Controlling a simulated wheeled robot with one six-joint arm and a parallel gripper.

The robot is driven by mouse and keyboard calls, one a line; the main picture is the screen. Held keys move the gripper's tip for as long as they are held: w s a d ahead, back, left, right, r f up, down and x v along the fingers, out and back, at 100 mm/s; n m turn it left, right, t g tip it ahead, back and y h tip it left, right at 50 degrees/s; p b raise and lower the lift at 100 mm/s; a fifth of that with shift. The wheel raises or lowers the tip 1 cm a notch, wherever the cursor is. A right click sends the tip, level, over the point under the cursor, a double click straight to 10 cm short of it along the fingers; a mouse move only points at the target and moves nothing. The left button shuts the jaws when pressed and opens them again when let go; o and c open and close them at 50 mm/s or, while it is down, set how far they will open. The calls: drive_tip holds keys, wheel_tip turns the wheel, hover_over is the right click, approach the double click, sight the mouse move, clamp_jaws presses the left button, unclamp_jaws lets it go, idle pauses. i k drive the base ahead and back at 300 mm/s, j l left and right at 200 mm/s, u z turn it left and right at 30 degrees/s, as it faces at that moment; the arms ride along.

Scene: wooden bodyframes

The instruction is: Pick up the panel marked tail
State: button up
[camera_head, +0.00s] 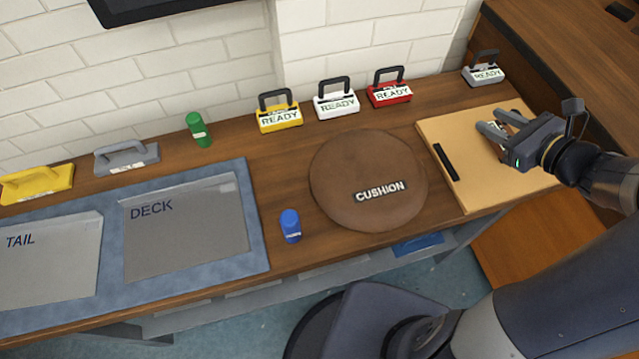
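The word TAIL is on a grey rectangular panel or recess (48,268) in the blue-grey mat at the far left; I cannot tell which it is. A similar grey rectangle marked DECK (185,235) lies to its right. My gripper (494,121) is far away at the right, over a tan board (490,165). Its two fingers look apart. A small pale patch with dark marks shows between them, too small to read. My gripper hides part of the board.
READY-labelled blocks with handles, yellow (279,117), white (336,104), red (390,94) and grey (484,73), line the wall. A black bar (446,162) lies on the board.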

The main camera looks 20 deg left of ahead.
sight(53, 261)
drive_tip(key=u, duration=2.6)
drive_tip(key=i+j+z, duration=0.1)
drive_tip(key=j, duration=0.3)
drive_tip(key=i+j+z, duration=0.15)
drive_tip(key=j, duration=0.3)
drive_tip(key=i+j+z, duration=0.1)
drive_tip(key=i+j, duration=0.15)
drive_tip(key=j, duration=0.2)
drive_tip(key=i+j+z, duration=0.15)
drive_tip(key=j, duration=0.3)
drive_tip(key=i+j+z, duration=0.1)
drive_tip(key=j, duration=0.4)
drive_tip(key=i+j+z, duration=0.15)
drive_tip(key=j, duration=0.3)
drive_tip(key=k, duration=0.05)
